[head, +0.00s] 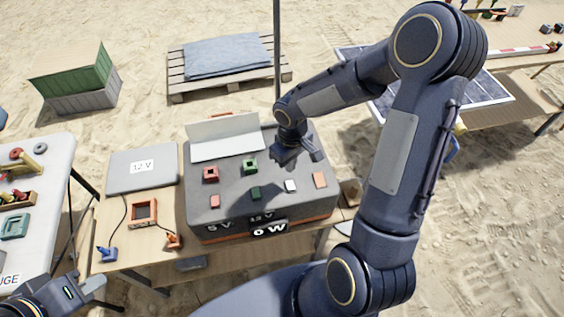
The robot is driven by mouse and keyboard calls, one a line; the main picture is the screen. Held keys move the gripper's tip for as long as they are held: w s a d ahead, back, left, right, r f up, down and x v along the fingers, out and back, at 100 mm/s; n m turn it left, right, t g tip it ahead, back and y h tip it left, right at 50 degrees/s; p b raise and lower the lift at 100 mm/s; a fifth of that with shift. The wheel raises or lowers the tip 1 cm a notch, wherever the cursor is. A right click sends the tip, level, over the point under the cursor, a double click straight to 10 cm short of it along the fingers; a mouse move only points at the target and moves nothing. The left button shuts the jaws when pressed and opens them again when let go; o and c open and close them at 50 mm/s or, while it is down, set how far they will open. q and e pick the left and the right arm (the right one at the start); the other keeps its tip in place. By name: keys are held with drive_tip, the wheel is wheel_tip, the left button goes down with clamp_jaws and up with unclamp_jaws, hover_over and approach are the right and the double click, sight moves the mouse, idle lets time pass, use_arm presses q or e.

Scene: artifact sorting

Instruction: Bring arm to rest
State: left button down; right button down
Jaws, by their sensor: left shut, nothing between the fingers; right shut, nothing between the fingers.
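My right arm reaches in from the lower right and bends high over the scene. Its gripper (297,155) is shut and empty, held above the back right part of the grey case (235,205) on the wooden table. My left gripper (93,288) is low at the left edge of the picture, shut and empty, near the front left of that table. Most of my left arm is out of the picture.
The case holds small red, green, white and orange blocks, with a white panel (225,139) behind. A thin pole (277,60) stands behind. A solar panel (490,93) lies right of my arm.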

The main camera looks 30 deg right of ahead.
drive_tip(key=s+a+r+m+t+y, duration=0.2)
drive_tip(key=s+r, duration=0.6)
drive_tip(key=s+a+r+m+t+y, duration=0.1)
drive_tip(key=s+a+r+m+t, duration=0.1)
drive_tip(key=s+r, duration=0.7)
drive_tip(key=shift+r+m+t+y, duration=0.25)
drive_tip(key=shift+m+t+y, duration=0.2)
drive_tip(key=shift+t, duration=0.35)
